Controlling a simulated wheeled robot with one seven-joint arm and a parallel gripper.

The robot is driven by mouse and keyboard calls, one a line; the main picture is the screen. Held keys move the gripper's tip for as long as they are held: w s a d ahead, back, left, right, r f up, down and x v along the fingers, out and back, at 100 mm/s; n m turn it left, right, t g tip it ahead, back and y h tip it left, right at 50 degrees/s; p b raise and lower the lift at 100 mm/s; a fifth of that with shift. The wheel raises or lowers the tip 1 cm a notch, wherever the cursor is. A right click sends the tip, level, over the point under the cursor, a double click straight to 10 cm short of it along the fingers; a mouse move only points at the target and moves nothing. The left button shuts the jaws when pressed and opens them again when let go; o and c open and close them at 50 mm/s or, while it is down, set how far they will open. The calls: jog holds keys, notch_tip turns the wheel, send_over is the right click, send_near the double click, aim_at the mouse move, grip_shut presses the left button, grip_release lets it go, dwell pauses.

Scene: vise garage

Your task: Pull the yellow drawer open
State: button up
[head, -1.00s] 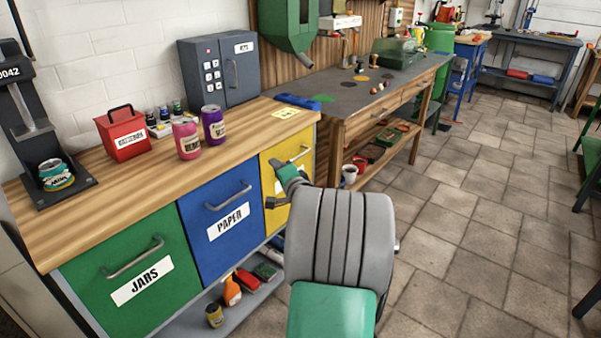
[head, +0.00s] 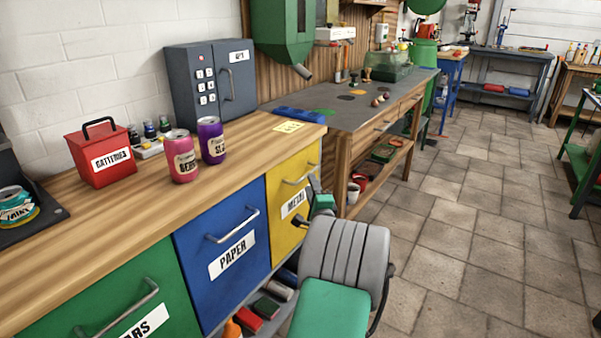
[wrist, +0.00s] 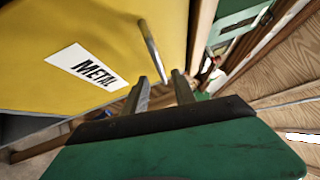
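The yellow drawer (head: 284,224) has a METAL label and a silver bar handle (head: 300,174). It sits at the right end of the workbench and looks flush with the blue drawer beside it. My gripper (head: 316,190) is in front of its right side, near the handle, with its fingers partly hidden by my wrist. In the wrist view, the yellow drawer (wrist: 60,25) fills the upper left. My gripper (wrist: 161,86) has its two fingers apart there. The near end of the handle (wrist: 153,50) appears between the fingertips; I cannot tell whether they touch it.
The blue PAPER drawer (head: 220,262) and green JARS drawer (head: 110,310) are to the left. Cans and a red batteries box (head: 101,155) stand on the wooden top. A grey-topped workbench (head: 350,112) stands just right of the yellow drawer. Open floor (head: 460,220) lies to the right.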

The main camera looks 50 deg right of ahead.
aim_at(309, 172)
jog(key=x, duration=0.6)
jog(key=shift+d+r+b, duration=0.1)
jog(key=shift+d+b, duration=0.25)
jog(key=shift+d, duration=0.2)
grip_shut()
dwell(0.8)
